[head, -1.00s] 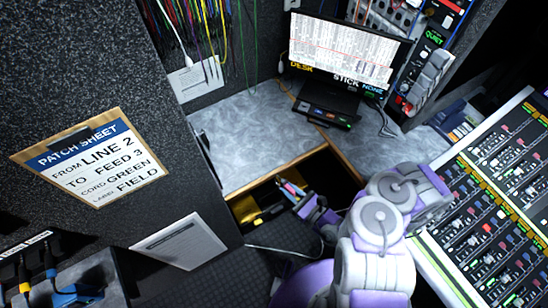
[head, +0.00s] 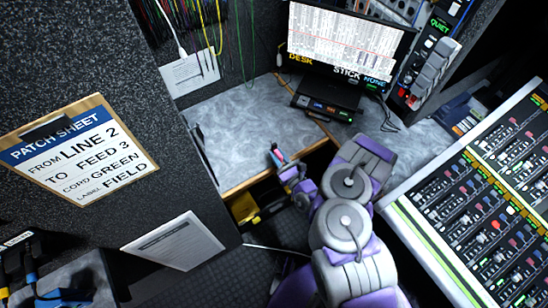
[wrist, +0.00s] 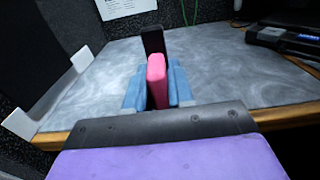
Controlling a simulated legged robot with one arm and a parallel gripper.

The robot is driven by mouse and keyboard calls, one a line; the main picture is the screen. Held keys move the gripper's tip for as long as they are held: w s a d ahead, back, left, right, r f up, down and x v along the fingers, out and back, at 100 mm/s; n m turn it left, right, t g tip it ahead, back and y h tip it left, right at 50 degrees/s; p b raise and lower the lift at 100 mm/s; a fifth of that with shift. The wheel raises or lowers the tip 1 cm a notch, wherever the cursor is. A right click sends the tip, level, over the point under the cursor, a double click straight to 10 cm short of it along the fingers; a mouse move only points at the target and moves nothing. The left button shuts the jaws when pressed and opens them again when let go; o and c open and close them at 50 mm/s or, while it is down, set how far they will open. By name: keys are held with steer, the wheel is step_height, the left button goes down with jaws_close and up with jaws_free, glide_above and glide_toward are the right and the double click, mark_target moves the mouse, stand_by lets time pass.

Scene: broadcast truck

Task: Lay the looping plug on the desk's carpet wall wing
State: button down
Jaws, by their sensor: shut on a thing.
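The looping plug, a pink block with a black end (wrist: 156,76), is pinched between the blue fingers of my gripper (wrist: 155,92) in the wrist view. In the head view the small pink plug (head: 280,156) shows at the tip of my gripper (head: 279,160), at the front edge of the desk. The desk's carpet wall wing (head: 240,120) is a grey mottled top with a wooden front edge, beside the dark speckled carpet wall. It fills the middle of the wrist view (wrist: 90,77), beyond and below the plug. I cannot tell the plug's height above it.
A monitor (head: 345,45) on a black base stands at the desk's back right. A dark open space with yellow items (head: 244,208) lies below the front edge. A mixing console (head: 480,200) is at right. A patch sheet (head: 80,150) hangs at left. The wing's top is mostly clear.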

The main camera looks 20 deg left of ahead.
steer(key=shift+b+x, duration=0.3)
steer(key=shift+x, duration=0.75)
steer(key=shift+w+a+f+b, duration=0.15)
steer(key=shift+f+b, duration=0.2)
steer(key=shift+f, duration=0.6)
steer(key=shift+w+a+f+b, duration=0.15)
steer(key=shift+f+b, duration=0.15)
steer(key=shift+f, duration=0.65)
steer(key=shift+d, duration=0.1)
steer(key=c, duration=1)
jaws_free()
steer(key=shift+r, duration=0.1)
steer(key=shift+s+d, duration=0.2)
steer(key=shift+d, duration=0.1)
steer(key=p+v, duration=0.4)
steer(key=v, duration=0.7)
steer(key=shift+s+d, duration=0.1)
steer(key=shift+s, duration=0.05)
